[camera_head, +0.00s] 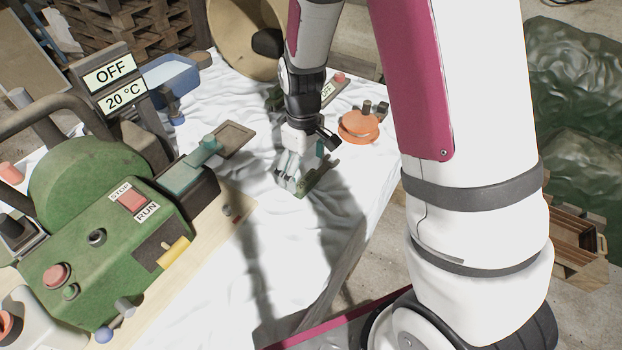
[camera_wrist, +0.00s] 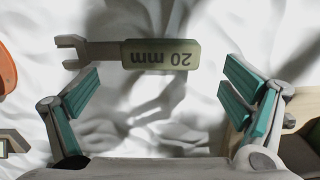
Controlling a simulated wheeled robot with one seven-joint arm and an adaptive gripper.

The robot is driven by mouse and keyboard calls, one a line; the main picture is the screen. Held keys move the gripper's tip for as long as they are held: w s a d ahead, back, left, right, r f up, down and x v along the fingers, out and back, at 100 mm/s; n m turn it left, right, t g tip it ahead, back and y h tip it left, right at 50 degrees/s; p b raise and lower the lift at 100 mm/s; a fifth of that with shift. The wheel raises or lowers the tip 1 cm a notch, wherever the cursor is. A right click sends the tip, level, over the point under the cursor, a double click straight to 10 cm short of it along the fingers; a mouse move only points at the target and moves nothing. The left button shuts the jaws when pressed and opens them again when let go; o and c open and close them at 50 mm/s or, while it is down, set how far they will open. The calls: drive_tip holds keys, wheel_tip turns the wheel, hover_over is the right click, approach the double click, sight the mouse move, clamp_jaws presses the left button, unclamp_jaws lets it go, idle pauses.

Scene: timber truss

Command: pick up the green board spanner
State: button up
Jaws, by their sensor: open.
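The spanner (camera_wrist: 160,54) lies on the white sheet, with a grey open jaw at its left end and an olive-green handle plate marked "20 mm", upside down in the wrist view. In the head view its green part (camera_head: 318,180) shows beside and partly behind my gripper (camera_head: 304,164). My gripper also shows in the wrist view (camera_wrist: 165,98), with its teal-padded fingers wide apart and nothing between them. The spanner lies just beyond the fingertips in that view. Whether any finger touches it cannot be told.
An orange round object (camera_head: 357,126) sits to the right of my gripper. A green machine (camera_head: 108,215) with an OFF / 20 °C sign stands at the left. A blue tray (camera_head: 170,80) and a large tan round container (camera_head: 240,35) are behind. The sheet in front is clear.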

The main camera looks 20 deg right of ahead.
drive_tip(key=shift+f, duration=1.25)
drive_tip(key=c, duration=2)
drive_tip(key=shift+r, duration=0.1)
drive_tip(key=shift+c, duration=0.2)
